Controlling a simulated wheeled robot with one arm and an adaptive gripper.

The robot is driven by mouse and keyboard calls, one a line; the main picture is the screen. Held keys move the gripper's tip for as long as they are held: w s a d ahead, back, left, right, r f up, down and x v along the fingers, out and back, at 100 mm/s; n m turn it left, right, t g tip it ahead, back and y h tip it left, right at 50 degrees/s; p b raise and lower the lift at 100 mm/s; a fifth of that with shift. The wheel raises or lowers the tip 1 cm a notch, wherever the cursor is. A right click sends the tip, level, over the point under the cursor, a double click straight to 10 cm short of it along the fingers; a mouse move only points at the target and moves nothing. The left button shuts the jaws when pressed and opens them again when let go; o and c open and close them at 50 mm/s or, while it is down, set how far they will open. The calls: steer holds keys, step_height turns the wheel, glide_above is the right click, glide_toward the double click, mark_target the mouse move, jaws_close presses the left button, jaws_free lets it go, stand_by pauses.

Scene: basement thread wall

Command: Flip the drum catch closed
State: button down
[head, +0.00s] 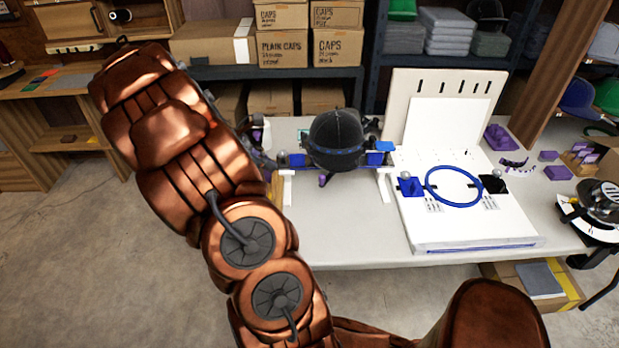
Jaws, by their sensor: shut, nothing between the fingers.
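A dark cap (338,138) sits on the drum, a holder with a blue bar (375,159) on white legs at the table's back edge. A blue band crosses the cap's front. A small blue tab (385,147) sticks out at the drum's right end; it may be the catch, but I cannot tell its position. My copper arm covers the area left of the drum. Only a dark sliver of my gripper (264,161) shows past the arm, close to the drum's left end. It looks shut and empty; I cannot tell whether it touches the drum.
A white board with a blue hoop (427,190) lies right of the drum, before an upright white panel (490,86). Purple pieces (498,138) and a dark round machine (600,200) are farther right. Boxes (281,48) stand behind. The table front (345,235) is clear.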

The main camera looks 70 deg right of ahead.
steer(key=shift+d+f, duration=0.2)
steer(key=shift+d, duration=0.25)
steer(key=shift+s, duration=0.1)
steer(key=s+r+p+x, duration=0.1)
steer(key=x, duration=0.5)
steer(key=s+d+r+p+x, duration=0.1)
steer(key=p+x, duration=0.1)
steer(key=x, duration=0.4)
steer(key=shift+s+d+f, duration=0.15)
steer(key=shift+d+f, duration=0.1)
steer(key=shift+d, duration=0.05)
steer(key=shift+a, duration=0.15)
